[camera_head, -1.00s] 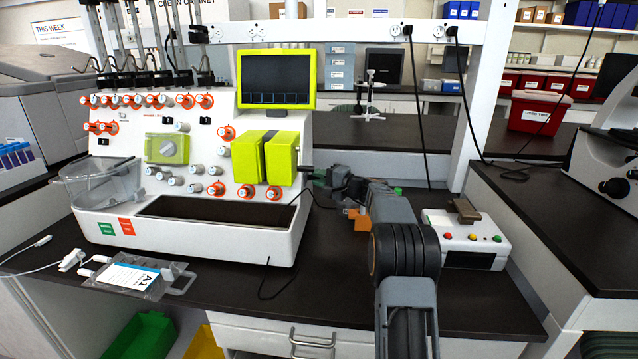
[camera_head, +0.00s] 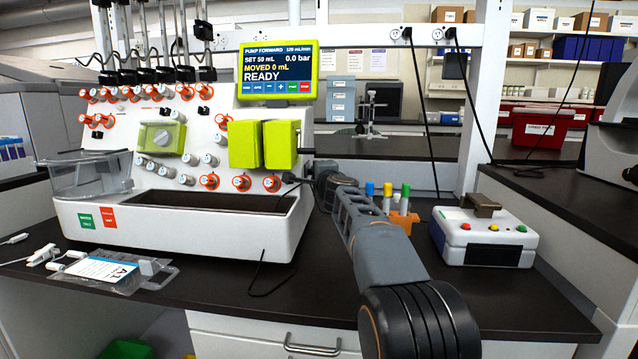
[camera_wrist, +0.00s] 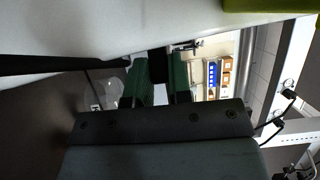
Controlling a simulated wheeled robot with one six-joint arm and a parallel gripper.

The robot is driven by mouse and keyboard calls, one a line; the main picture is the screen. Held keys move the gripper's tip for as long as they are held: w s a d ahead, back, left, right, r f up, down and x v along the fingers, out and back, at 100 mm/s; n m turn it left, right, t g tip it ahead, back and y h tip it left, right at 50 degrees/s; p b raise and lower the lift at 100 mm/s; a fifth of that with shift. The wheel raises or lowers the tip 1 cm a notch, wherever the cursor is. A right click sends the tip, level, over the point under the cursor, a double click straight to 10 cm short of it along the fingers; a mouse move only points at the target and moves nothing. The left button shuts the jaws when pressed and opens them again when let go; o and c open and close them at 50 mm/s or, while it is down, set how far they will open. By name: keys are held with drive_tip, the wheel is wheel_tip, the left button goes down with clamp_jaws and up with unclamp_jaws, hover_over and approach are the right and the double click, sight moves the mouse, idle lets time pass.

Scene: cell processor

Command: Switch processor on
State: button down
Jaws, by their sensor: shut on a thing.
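The processor (camera_head: 270,232) is a white machine with orange-ringed knobs and two yellow-green blocks, at the left of the bench in the head view. Its yellow-framed screen (camera_head: 276,75) is lit and reads READY, MOVED 0 mL, 0.0 bar. My gripper (camera_head: 293,177) is at the processor's right side, below the yellow-green blocks. In the wrist view the two green fingers of my gripper (camera_wrist: 159,66) are against the white casing (camera_wrist: 60,30), shut on a small dark part between them. The fingers mostly hide that part, so I cannot tell its shape.
An orange rack (camera_head: 403,221) with coloured-cap tubes stands right of my arm. A white box with coloured buttons (camera_head: 462,240) is further right. A clear bag (camera_head: 110,270) lies at front left.

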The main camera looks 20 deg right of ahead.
drive_tip(key=shift+a+m+h, duration=0.1)
drive_tip(key=shift+m+h, duration=0.2)
drive_tip(key=shift+h, duration=0.2)
drive_tip(key=c, duration=1)
unclamp_jaws()
drive_tip(key=shift+c, duration=0.2)
drive_tip(key=shift+s+b, duration=0.1)
drive_tip(key=shift+b, duration=0.2)
drive_tip(key=s+a+b, duration=0.2)
drive_tip(key=s, duration=1.1)
drive_tip(key=shift+s, duration=0.2)
drive_tip(key=shift+a, duration=0.1)
